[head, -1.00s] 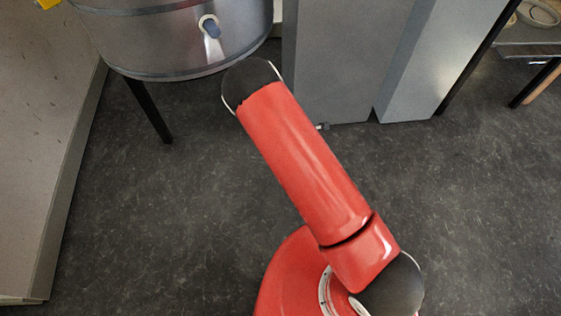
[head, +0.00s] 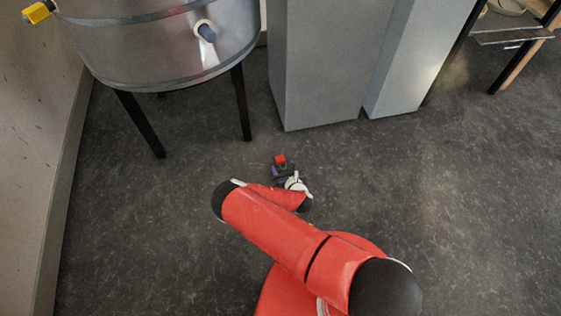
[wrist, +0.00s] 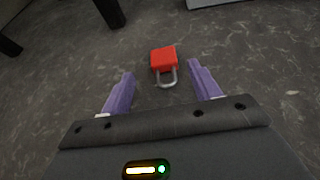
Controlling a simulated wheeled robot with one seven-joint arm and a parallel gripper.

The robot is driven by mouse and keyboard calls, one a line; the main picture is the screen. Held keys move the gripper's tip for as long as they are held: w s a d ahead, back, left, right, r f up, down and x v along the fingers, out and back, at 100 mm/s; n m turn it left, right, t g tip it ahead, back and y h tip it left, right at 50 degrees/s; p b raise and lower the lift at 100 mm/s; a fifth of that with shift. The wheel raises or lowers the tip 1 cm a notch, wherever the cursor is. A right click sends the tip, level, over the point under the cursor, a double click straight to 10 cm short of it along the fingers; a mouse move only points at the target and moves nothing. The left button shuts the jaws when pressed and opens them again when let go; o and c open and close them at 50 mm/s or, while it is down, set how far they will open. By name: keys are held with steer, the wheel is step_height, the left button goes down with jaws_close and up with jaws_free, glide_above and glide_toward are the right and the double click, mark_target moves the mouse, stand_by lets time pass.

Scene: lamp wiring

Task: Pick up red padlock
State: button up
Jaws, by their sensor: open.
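The red padlock (wrist: 164,60) lies on the dark floor, its grey metal shackle pointing toward my gripper in the wrist view. In the head view the padlock (head: 280,159) is a small red block just past the end of my arm. My gripper (wrist: 160,77) is open, with its two purple fingers spread. The padlock's body is beyond the fingertips, and the shackle is roughly between them in the picture. The gripper (head: 283,168) is small and partly hidden in the head view. I cannot tell whether it touches the padlock.
A round metal drum (head: 165,40) on black legs stands at the upper left. Grey cabinets (head: 320,70) stand behind the padlock. A pale panel (head: 45,150) runs along the left edge. The floor (head: 450,190) to the right is clear.

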mark_target(281, 160)
steer(key=x, duration=0.4)
steer(key=shift+w+d+f, duration=0.1)
steer(key=shift+w+d, duration=0.05)
steer(key=shift+w, duration=0.15)
steer(key=c, duration=1.2)
step_height(281, 160, up, 20)
steer(key=p, duration=0.2)
steer(key=shift+p, duration=0.3)
